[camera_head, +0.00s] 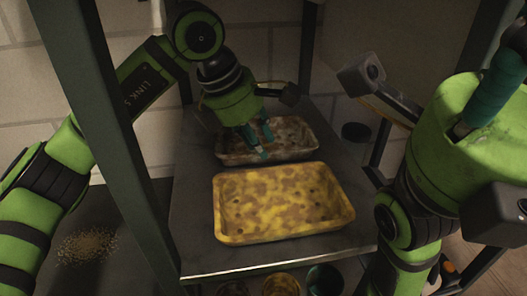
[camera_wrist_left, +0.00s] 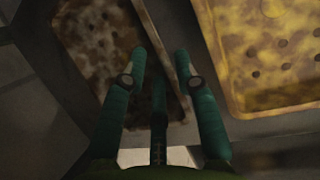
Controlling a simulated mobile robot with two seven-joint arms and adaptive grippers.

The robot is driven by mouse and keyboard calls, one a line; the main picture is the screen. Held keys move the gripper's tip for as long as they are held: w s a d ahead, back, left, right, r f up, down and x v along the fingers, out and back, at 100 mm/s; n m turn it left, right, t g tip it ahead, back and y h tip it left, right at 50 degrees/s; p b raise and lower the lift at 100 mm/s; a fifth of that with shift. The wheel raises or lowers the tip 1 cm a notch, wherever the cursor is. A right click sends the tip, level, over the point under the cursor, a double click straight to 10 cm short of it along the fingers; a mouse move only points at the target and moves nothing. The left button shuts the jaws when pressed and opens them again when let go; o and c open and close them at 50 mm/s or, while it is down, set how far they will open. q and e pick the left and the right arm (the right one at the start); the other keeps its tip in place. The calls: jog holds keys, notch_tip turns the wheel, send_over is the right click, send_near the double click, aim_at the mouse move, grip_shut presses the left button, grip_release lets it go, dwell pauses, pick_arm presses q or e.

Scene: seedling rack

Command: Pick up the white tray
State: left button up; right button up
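The white tray (camera_head: 297,151) is heavily stained brown and lies at the back of the dark shelf. In the left wrist view the white tray (camera_wrist_left: 98,50) fills the upper left. My left gripper (camera_head: 265,146) reaches down over its near side. In the left wrist view its teal fingers (camera_wrist_left: 160,64) are spread apart, and the tray's near wall runs between them. I cannot tell whether any finger touches the wall. My right gripper (camera_head: 497,88) is at the right edge, away from the trays. Only part of its teal fingers shows.
A yellow tray (camera_head: 230,235) with brown blotches stands just in front, close to the white tray. A dark round object (camera_head: 355,132) lies at the back right. Dark shelf posts (camera_head: 110,140) stand left and right. Several pots (camera_head: 281,285) show below the shelf's front edge.

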pick_arm(q)
jog(key=b+x, duration=0.1)
jog(key=x, duration=0.1)
jog(key=shift+d+f, duration=0.15)
jog(key=shift+f, duration=0.25)
grip_shut()
jog(key=shift+r, duration=0.1)
